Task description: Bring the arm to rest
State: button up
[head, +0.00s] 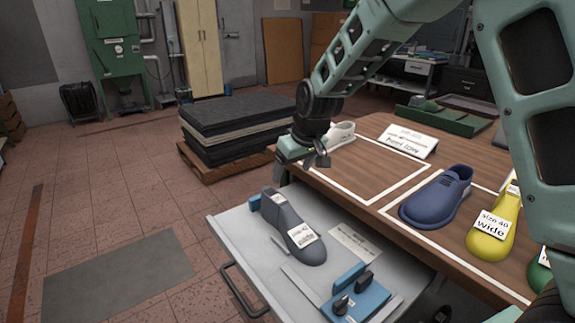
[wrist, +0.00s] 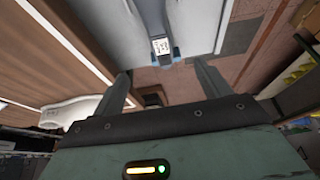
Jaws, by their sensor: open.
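My green arm reaches across the head view from the upper right. My gripper (head: 316,158) hangs above the back left corner of the table, beyond the pulled-out drawer. In the wrist view its two fingers (wrist: 165,85) stand wide apart with nothing between them. A grey shoe last (head: 293,228) with white labels lies in the drawer, clear of the gripper. Its labelled end (wrist: 160,40) shows past the fingers in the wrist view.
The grey drawer (head: 234,222) stands open and holds a blue clamp-like device (head: 358,298). On the wooden table (head: 360,170) are a white last (head: 341,134), a blue shoe (head: 436,197), a yellow last (head: 496,235) and a "heel low" sign (head: 408,142). A stacked pallet (head: 235,125) stands behind. The floor at left is clear.

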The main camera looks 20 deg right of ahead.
jog(key=s+a+r+n+g+p, duration=0.15)
jog(key=s+a, duration=0.25)
jog(key=s, duration=0.4)
jog(key=s+a+r+g, duration=0.1)
jog(key=s+a+r, duration=0.1)
jog(key=s+a, duration=0.45)
jog(key=s+d+n+g, duration=0.1)
jog(key=s+d+n, duration=0.1)
jog(key=s, duration=1.9)
jog(key=shift+s+r+g+h+p, duration=0.35)
jog(key=shift+s+h, duration=0.05)
